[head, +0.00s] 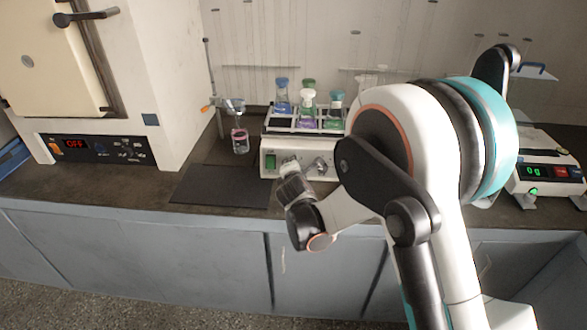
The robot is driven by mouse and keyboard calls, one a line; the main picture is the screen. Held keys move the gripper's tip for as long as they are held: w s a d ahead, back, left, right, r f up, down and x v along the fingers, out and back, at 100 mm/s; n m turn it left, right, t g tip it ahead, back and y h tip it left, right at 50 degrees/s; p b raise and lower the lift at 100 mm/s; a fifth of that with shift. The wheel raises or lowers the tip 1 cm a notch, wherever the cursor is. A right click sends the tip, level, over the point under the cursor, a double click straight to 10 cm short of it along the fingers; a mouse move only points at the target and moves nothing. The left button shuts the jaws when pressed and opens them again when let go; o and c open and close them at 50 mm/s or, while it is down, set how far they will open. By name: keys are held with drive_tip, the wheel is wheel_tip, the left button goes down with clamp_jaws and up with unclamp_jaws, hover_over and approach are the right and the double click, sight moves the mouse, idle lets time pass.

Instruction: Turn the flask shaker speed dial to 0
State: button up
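The flask shaker (264,145) is a white box on the bench with a rack of stoppered flasks holding coloured liquid on top. Its front panel has a green switch (270,162) at the left and a round silver dial (320,166) to the right. The dial's scale and setting are too small to read.
A cream oven (170,70) with a red display stands at the left. A small glass flask (240,140) stands left of the shaker, under a clamp. A dark mat (215,186) lies bare in front. A balance (546,172) stands at the right. My arm hides the bench between.

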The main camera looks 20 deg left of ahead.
drive_tip(key=shift+n, duration=1.8)
drive_tip(key=o, duration=1.1)
drive_tip(key=shift+a, duration=0.1)
drive_tip(key=v, duration=1.2)
drive_tip(key=shift+s+a, duration=0.1)
drive_tip(key=shift+a, duration=0.05)
